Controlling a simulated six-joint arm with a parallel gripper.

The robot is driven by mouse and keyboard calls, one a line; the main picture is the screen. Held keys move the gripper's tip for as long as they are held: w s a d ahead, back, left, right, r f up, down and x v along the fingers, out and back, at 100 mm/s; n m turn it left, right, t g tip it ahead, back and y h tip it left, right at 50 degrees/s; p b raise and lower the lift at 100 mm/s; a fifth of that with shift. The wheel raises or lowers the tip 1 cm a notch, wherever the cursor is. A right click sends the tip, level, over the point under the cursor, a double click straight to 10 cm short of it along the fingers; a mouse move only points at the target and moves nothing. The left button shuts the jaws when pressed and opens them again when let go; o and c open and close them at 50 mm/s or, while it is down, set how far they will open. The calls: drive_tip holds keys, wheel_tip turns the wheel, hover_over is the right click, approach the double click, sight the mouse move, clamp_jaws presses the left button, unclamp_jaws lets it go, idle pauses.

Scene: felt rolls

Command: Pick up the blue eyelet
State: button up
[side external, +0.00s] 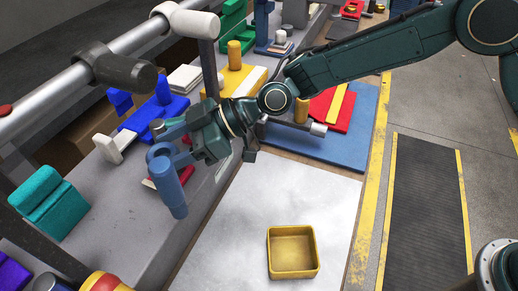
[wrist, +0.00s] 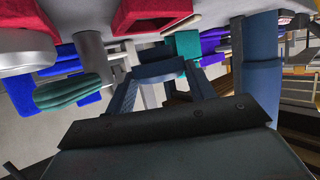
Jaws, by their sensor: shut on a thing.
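The blue eyelet (side external: 173,196) is at my gripper (side external: 169,143) in the side external view, left of the wrist. Its ring-like end is up at the fingers and its thick round shank hangs down, slightly tilted. My gripper is shut on it, above the grey bench. The fingers partly hide the ring end. In the wrist view, my gripper (wrist: 160,78) reaches out past the dark wrist plate. There I cannot clearly tell the eyelet from the blue-grey fingers.
A yellow square tray (side external: 292,273) stands empty on a pale board (side external: 235,235), with clear board around it. Teal felt (side external: 48,203) and a blue block (side external: 155,112) lie on the bench. A metal rail (side external: 130,42) crosses at upper left. A red piece (side external: 332,105) lies on a blue mat (side external: 345,140).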

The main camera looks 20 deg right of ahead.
sight(171, 150)
drive_tip(key=shift+r, duration=3.1)
drive_tip(key=shift+r, duration=0.1)
drive_tip(key=shift+r, duration=0.65)
drive_tip(key=w+d+r+m+t+h, duration=0.1)
drive_tip(key=w+d+m+t+h, duration=0.15)
drive_tip(key=d, duration=0.55)
drive_tip(key=w+d+r+m+t+h, duration=0.1)
drive_tip(key=w+d+r+m+t, duration=0.2)
drive_tip(key=d, duration=0.5)
drive_tip(key=w+d+m+t+h, duration=0.2)
drive_tip(key=w+d+m+t, duration=0.15)
drive_tip(key=d, duration=0.45)
drive_tip(key=s+d+m+t+h, duration=0.15)
drive_tip(key=d+m+h, duration=0.25)
drive_tip(key=d, duration=0.9)
drive_tip(key=s+d+m+t+h, duration=0.1)
drive_tip(key=s+d+m+h, duration=0.25)
drive_tip(key=d, duration=0.95)
drive_tip(key=f, duration=1.4)
drive_tip(key=w+f, duration=0.1)
drive_tip(key=f, duration=0.6)
drive_tip(key=shift+a, duration=0.2)
